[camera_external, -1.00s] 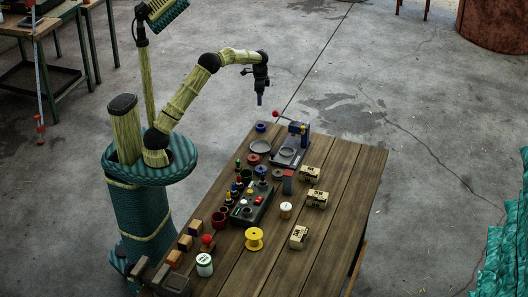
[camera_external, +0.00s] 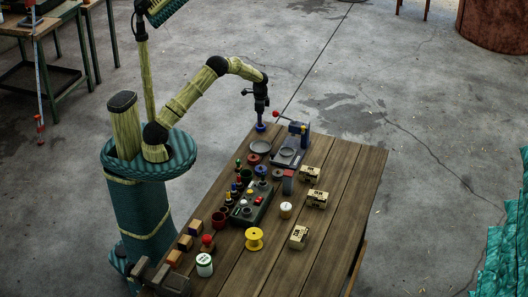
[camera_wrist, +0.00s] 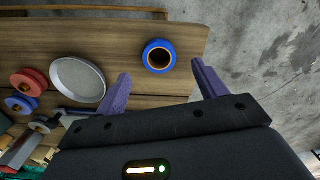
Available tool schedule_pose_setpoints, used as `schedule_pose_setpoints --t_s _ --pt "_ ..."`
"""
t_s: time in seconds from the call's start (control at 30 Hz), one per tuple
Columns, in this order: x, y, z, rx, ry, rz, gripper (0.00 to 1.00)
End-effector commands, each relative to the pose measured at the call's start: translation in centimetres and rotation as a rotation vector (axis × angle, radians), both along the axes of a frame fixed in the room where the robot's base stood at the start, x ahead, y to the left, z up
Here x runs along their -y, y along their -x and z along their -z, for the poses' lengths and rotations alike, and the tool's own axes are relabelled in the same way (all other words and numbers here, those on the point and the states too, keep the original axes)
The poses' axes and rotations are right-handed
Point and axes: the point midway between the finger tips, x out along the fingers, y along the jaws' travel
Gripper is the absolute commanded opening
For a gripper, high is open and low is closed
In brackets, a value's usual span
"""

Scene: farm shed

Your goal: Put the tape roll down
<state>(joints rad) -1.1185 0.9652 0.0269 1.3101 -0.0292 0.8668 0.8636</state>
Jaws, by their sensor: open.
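A blue tape roll (camera_external: 261,127) with an orange inner ring lies flat at the far end of the wooden table. It also shows whole in the wrist view (camera_wrist: 147,58), near the table edge. My gripper (camera_external: 260,122) is right above it, pointing down, and partly covers it in the external view. In the wrist view my gripper's (camera_wrist: 160,70) two purple fingers are spread wide apart, with nothing between the tips. The roll appears just beyond the fingertips, roughly centred between them, and I see no finger touching it.
A shallow grey dish (camera_wrist: 78,80) lies left of the roll in the wrist view, with red and blue rolls (camera_wrist: 28,82) beyond. In the external view a press-like stand (camera_external: 298,135) stands close on the right. Several blocks, jars and a yellow spool (camera_external: 254,239) crowd the nearer table.

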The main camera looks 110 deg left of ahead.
Motion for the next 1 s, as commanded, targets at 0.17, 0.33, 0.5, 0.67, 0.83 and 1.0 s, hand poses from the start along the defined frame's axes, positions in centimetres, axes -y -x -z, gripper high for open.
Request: schedule_pose_setpoints --t_s 0.17,0.33,0.5,0.67,0.83,1.0 --pt "0.1 0.0 0.7 -0.001 0.002 0.0 0.71" --pt "0.2 -0.2 2.9 -0.002 0.004 0.0 0.71" --pt "0.1 -0.2 4.9 -0.001 0.0 0.0 0.71" --pt "0.0 -0.2 5.2 0.0 -0.001 0.0 0.71" --pt "0.0 -0.2 5.2 0.0 -0.001 0.0 0.71" --pt "0.0 -0.2 5.2 0.0 0.0 0.0 0.71"
